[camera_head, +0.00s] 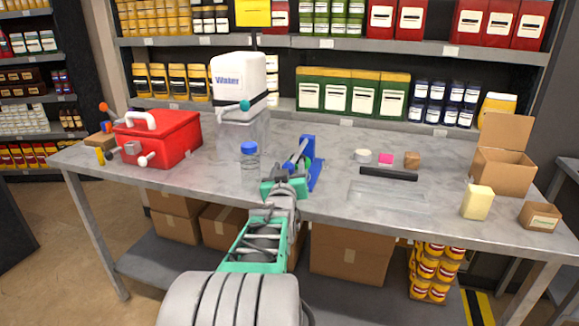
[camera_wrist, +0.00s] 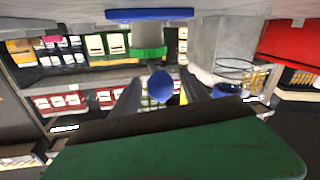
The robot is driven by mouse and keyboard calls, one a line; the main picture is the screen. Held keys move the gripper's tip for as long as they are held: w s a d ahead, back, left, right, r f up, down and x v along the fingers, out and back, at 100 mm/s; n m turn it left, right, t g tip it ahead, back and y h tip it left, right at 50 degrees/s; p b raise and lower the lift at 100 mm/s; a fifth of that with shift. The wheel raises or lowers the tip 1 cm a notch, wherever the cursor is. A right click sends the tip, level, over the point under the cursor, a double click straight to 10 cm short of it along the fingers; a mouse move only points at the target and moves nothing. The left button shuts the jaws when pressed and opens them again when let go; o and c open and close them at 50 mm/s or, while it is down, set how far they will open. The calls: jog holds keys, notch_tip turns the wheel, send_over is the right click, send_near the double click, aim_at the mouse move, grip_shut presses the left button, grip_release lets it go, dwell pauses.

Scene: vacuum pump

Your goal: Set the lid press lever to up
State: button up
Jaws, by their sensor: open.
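The blue lid press (camera_head: 314,178) stands near the front middle of the table, partly hidden by my arm. A blue lever (camera_head: 299,149) with a pale section slants across its top; I cannot tell its exact setting. My gripper (camera_head: 287,180) is just in front of the press, on its left side. In the wrist view, my gripper (camera_wrist: 160,100) has its two dark fingers apart. A round blue end (camera_wrist: 160,85), likely the lever's tip, shows between them; contact cannot be told. The press's grey and green plunger (camera_wrist: 147,45) is behind it.
A blue-capped bottle (camera_head: 249,160) stands close left of my gripper. A white water tank (camera_head: 238,78) is behind it, and a red pump box (camera_head: 158,139) is at the left. A black bar (camera_head: 388,174) and open carton (camera_head: 503,165) are at the right.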

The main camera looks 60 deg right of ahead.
aim_at(296, 157)
jog(key=x, duration=0.2)
jog(key=shift+w+d, duration=0.1)
jog(key=shift+d, duration=0.15)
grip_shut()
dwell(0.4)
jog(key=shift+w, duration=0.1)
dwell(0.7)
